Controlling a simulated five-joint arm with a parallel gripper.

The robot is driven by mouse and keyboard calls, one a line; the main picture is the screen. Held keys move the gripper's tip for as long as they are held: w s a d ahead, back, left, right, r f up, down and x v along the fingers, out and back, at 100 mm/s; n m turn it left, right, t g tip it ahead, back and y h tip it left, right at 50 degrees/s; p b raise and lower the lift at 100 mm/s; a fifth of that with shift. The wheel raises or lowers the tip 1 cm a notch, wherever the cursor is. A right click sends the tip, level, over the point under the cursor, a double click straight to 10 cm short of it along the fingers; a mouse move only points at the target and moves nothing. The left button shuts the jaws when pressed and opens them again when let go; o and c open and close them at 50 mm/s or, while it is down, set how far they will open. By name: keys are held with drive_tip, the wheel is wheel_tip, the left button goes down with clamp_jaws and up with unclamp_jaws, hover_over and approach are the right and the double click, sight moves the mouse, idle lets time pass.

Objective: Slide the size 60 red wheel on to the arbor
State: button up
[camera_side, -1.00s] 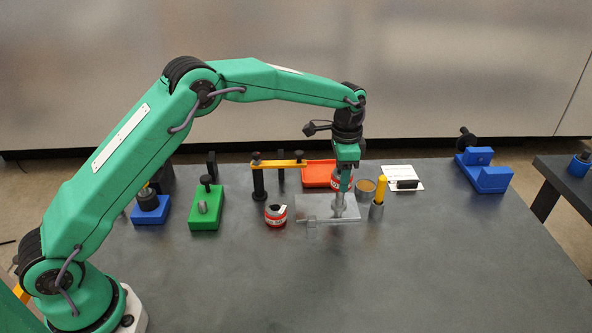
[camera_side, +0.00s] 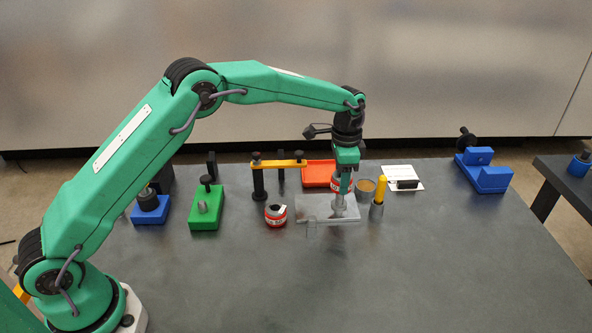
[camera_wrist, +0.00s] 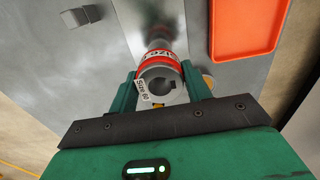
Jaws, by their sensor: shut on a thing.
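My gripper (camera_side: 345,178) is shut on a grey wheel with a red band (camera_side: 341,187) above the pale metal base (camera_side: 313,205). In the wrist view my gripper (camera_wrist: 160,88) has a jaw on each side of the wheel (camera_wrist: 160,82), and its white tag reads "Size 60". The wheel's round bore faces the camera. The grey arbor post (camera_side: 340,203) stands below the wheel in the side view, and a grey shaft (camera_wrist: 156,24) shows beyond it in the wrist view. I cannot tell whether the bore is around the arbor.
Another red-banded wheel (camera_side: 276,215) sits left of the base. A yellow-handled tool (camera_side: 380,189) and a round pot (camera_side: 365,187) stand close on the right. An orange tray (camera_side: 318,173) lies behind, beside a yellow-barred stand (camera_side: 279,163). The table's front is clear.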

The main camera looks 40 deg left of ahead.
drive_tip(key=shift+f, duration=2.45)
idle(1.3)
drive_tip(key=o, duration=1)
drive_tip(key=shift+r, duration=3.85)
drive_tip(key=shift+r, duration=0.15)
